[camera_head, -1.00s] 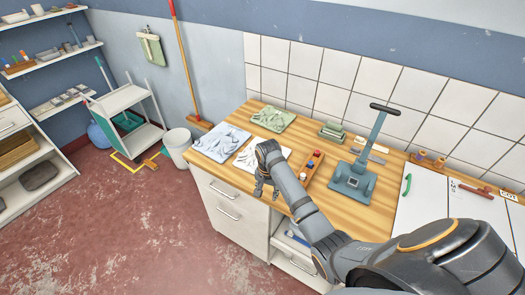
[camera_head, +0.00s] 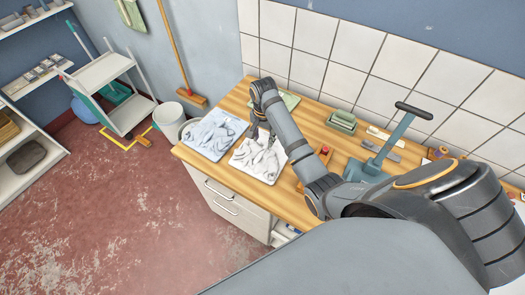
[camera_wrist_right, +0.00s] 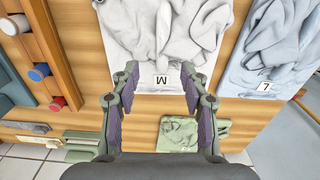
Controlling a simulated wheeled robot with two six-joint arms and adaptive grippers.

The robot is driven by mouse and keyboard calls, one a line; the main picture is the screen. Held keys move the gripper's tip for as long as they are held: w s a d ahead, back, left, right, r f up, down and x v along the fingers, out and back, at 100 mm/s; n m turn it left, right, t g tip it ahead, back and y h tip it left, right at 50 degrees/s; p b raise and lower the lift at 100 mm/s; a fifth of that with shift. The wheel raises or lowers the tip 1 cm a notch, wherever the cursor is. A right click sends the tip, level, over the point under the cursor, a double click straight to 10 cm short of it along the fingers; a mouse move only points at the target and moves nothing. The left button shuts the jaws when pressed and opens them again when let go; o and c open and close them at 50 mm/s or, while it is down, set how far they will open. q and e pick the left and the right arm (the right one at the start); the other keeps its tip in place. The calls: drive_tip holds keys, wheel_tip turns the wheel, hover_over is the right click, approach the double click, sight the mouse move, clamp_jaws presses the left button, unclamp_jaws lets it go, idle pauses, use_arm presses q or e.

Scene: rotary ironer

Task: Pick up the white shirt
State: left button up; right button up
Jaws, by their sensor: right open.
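The white shirt (camera_head: 261,160) lies crumpled on a white sheet on the wooden worktop, between a pale blue shirt (camera_head: 213,132) and a wooden rack. In the right wrist view the white shirt (camera_wrist_right: 165,30) lies beyond my fingertips, with a label reading M at its sheet's near edge. My right gripper (camera_wrist_right: 159,75) is open and empty, its fingers spread on either side of that label. In the head view my right gripper (camera_head: 262,130) hangs over the back edge of the white shirt and hides part of it. My left gripper is out of view.
A green garment (camera_wrist_right: 180,133) lies behind, partly hidden by my arm in the head view. The wooden rack (camera_wrist_right: 72,50) with coloured pieces stands close beside the white shirt. A blue-grey tool with an upright handle (camera_head: 390,135) stands further right. A white bin (camera_head: 169,118) is on the floor.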

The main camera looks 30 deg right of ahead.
sight(263, 150)
drive_tip(key=shift+w+d+f, duration=0.1)
drive_tip(key=shift+w+f, duration=0.05)
drive_tip(key=shift+f, duration=0.4)
drive_tip(key=shift+w+d+f, duration=0.1)
drive_tip(key=shift+f, duration=0.45)
drive_tip(key=shift+w+d+f+p, duration=0.1)
drive_tip(key=shift+w+f+p, duration=0.15)
drive_tip(key=shift+f+p, duration=0.2)
drive_tip(key=f, duration=0.1)
drive_tip(key=p, duration=0.1)
drive_tip(key=f, duration=0.1)
drive_tip(key=shift+s+a+f, duration=0.25)
drive_tip(key=shift+a+f, duration=0.05)
drive_tip(key=shift+a, duration=0.05)
drive_tip(key=shift+f, duration=1)
drive_tip(key=c, duration=0.8)
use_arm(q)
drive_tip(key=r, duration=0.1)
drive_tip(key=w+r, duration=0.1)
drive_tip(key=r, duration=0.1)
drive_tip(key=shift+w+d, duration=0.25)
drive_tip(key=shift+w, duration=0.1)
use_arm(e)
clamp_jaws()
